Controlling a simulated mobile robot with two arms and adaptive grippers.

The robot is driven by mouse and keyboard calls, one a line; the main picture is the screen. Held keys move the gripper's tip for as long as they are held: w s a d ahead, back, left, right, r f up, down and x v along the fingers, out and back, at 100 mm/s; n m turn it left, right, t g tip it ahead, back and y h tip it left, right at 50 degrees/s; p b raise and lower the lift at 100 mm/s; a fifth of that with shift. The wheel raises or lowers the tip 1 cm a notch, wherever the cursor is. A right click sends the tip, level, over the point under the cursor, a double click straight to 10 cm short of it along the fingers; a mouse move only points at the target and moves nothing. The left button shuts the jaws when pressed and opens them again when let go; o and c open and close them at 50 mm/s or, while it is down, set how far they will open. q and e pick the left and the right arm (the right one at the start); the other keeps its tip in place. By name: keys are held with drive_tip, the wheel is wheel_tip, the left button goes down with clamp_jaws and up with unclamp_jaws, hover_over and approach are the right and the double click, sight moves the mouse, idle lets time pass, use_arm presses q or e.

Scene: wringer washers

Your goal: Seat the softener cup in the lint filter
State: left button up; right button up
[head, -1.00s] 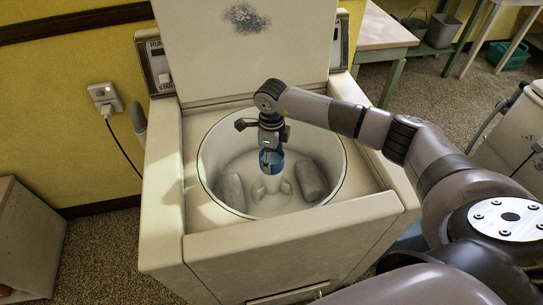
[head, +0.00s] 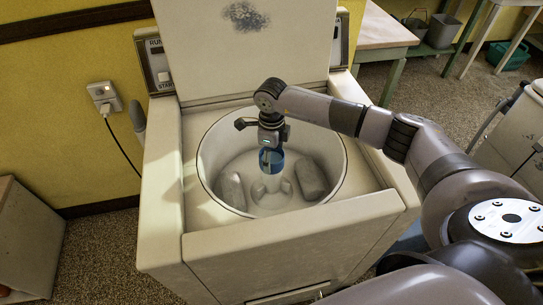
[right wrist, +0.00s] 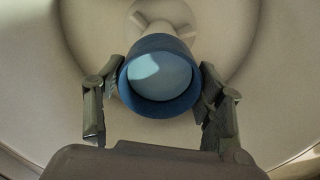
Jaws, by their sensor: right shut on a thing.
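The softener cup (head: 271,161) is blue and sits between the fingers of my right gripper (head: 271,150), above the agitator post inside the washer tub. In the right wrist view the cup (right wrist: 160,82) shows its round open mouth, with the fingers of my right gripper (right wrist: 160,95) closed on both its sides. The pale agitator (right wrist: 163,14) shows behind the cup; in the head view its base (head: 272,193) stands mid-tub. I cannot make out the lint filter apart from the post top, and cannot tell whether the cup touches it. My left gripper is not in view.
The washer's tub rim (head: 203,170) surrounds the gripper. The raised lid (head: 245,60) stands behind. A wall outlet (head: 104,97) is at the left.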

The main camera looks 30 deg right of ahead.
drive_tip(key=shift+s+f, duration=0.15)
drive_tip(key=shift+f, duration=0.1)
drive_tip(key=o, duration=1.2)
drive_tip(key=shift+r, duration=0.1)
drive_tip(key=o, duration=0.3)
drive_tip(key=shift+o, duration=0.2)
wheel_tip(320, 180, up, 7)
drive_tip(key=p, duration=0.4)
idle(0.6)
